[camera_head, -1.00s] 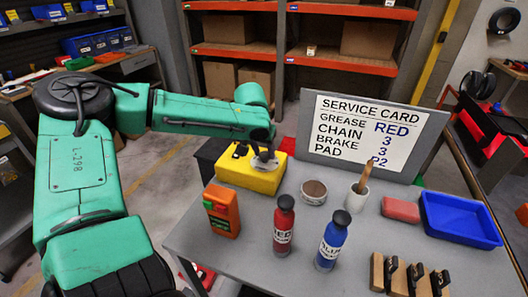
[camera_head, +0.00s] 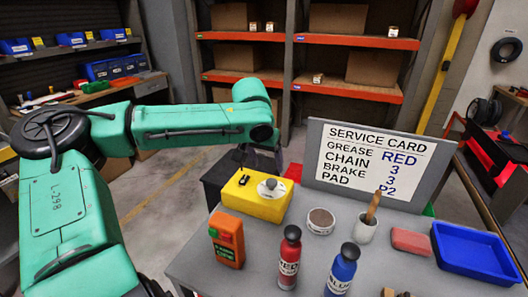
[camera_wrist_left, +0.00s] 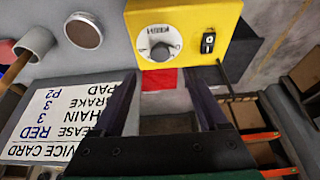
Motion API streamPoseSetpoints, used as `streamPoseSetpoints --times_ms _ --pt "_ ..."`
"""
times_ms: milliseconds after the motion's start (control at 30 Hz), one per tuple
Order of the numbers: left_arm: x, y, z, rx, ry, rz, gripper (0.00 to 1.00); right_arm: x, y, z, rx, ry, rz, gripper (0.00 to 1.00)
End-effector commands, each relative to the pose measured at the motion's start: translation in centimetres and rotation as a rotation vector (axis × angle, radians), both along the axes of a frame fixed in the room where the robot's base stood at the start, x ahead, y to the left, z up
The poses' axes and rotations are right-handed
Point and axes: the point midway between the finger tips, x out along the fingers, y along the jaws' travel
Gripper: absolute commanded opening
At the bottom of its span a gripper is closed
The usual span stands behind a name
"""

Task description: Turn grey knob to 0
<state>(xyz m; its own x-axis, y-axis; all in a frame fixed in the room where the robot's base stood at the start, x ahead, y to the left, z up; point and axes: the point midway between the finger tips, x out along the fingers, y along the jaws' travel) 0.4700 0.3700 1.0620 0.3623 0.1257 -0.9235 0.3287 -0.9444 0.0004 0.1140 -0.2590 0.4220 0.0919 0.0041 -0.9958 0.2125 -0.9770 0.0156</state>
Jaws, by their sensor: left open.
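The grey knob (camera_head: 271,190) sits on top of the yellow box (camera_head: 250,203), at the table's back left corner. It also shows in the left wrist view (camera_wrist_left: 160,47), round with a pale bar across a white dial; its markings are too small to read. A black switch (camera_wrist_left: 208,42) is beside it on the box. My left gripper (camera_head: 260,160) is just behind and above the box in the head view, partly hidden by its own wrist. In the left wrist view its two dark fingers (camera_wrist_left: 163,100) stand apart and empty, clear of the knob. My right gripper is out of view.
The service card (camera_head: 365,165) stands at the table's back, right of the box. An orange device (camera_head: 227,240), a red bottle (camera_head: 289,258), a blue bottle (camera_head: 341,270), a round tin (camera_head: 320,221), a cup (camera_head: 365,228) and a blue tray (camera_head: 475,253) stand around the table.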

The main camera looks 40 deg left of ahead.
Motion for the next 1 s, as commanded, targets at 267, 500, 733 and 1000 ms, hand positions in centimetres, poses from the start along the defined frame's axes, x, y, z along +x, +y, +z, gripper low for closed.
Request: streamPoseSetpoints --times_ms 267,500,733,1000 --pt "-1.9 -0.7 4.8 -0.001 0.000 0.001 0.76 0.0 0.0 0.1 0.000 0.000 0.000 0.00" --pt "-2.1 -0.7 5.1 0.000 0.002 0.001 0.76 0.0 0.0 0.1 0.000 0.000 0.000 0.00" --pt "-2.0 -0.7 5.1 0.000 0.001 0.001 0.76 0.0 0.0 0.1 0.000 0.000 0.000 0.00" --pt "-2.0 -0.7 5.1 0.000 0.001 0.001 0.76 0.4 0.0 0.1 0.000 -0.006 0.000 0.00"
